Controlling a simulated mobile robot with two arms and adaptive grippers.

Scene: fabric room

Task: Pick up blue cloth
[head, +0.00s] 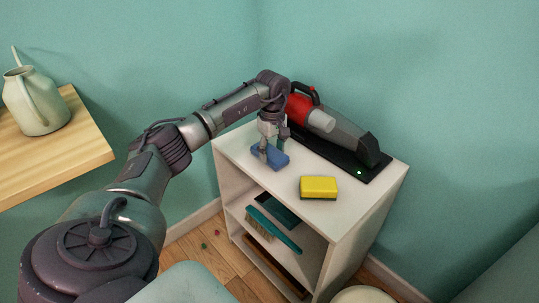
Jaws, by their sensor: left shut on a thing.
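The blue cloth (272,159) lies folded on the white top of the shelf unit (350,219), near its left side. My left gripper (271,156) reaches down over the cloth from above, and its fingers are shut on it. The cloth appears to be at the height of the shelf top; I cannot tell whether it is lifted clear. The fingers hide part of the cloth. My right gripper is out of view.
A yellow sponge (319,187) lies right of the cloth. A red and grey handheld vacuum (330,123) rests on a black base behind. A teal brush (273,229) is on the shelf below. A wooden table (75,157) at left holds a pale watering can (36,101).

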